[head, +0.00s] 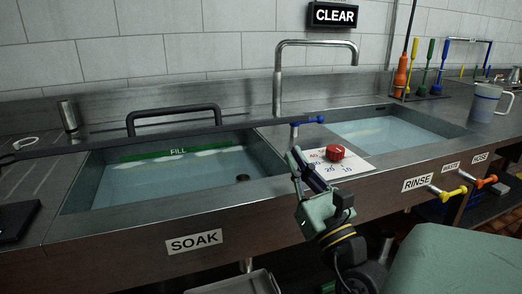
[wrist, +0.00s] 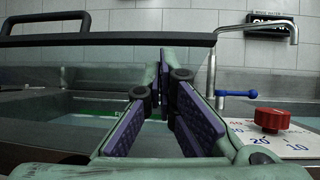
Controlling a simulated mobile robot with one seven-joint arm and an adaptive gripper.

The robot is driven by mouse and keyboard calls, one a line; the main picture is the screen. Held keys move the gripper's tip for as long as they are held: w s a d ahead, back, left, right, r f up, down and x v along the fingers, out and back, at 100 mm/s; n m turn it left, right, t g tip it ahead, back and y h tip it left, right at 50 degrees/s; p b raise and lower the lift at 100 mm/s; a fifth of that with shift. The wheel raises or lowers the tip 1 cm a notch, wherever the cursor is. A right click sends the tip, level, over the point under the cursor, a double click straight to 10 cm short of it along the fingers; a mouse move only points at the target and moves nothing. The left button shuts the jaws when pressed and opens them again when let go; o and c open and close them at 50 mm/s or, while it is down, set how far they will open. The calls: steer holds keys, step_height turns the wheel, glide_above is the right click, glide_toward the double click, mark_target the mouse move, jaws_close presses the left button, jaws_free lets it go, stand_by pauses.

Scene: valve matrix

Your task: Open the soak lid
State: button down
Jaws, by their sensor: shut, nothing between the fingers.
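The SOAK basin (head: 175,185) is at the left in the head view, with water and a green FILL band visible inside. A long dark bar (head: 80,146) crosses above its back part, with a black handle (head: 174,108) rising behind it. These look like the soak lid's edge and handle; how far the lid is raised is unclear. In the wrist view the bar (wrist: 100,41) runs across the top and the handle (wrist: 45,18) is at upper left. My gripper (head: 297,160) is shut and empty, right of the basin. Its fingers (wrist: 170,75) point up below the bar's right part, apart from the handle.
A red knob (head: 335,152) on a white dial plate (head: 347,167) is just right of my gripper. Behind stand a blue-handled valve (head: 307,121) and a tall faucet (head: 278,85). The RINSE basin (head: 380,133) and a mug (head: 485,103) are farther right.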

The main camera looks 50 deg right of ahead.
steer(key=w+d, duration=0.1)
steer(key=w, duration=0.1)
steer(key=w+d+r+m+h+p, duration=0.1)
steer(key=d, duration=0.1)
steer(key=w+d+r+g+h+p, duration=0.1)
steer(key=w+d, duration=0.1)
steer(key=shift+w+r+m, duration=0.1)
steer(key=shift+w+m, duration=0.2)
stand_by(0.4)
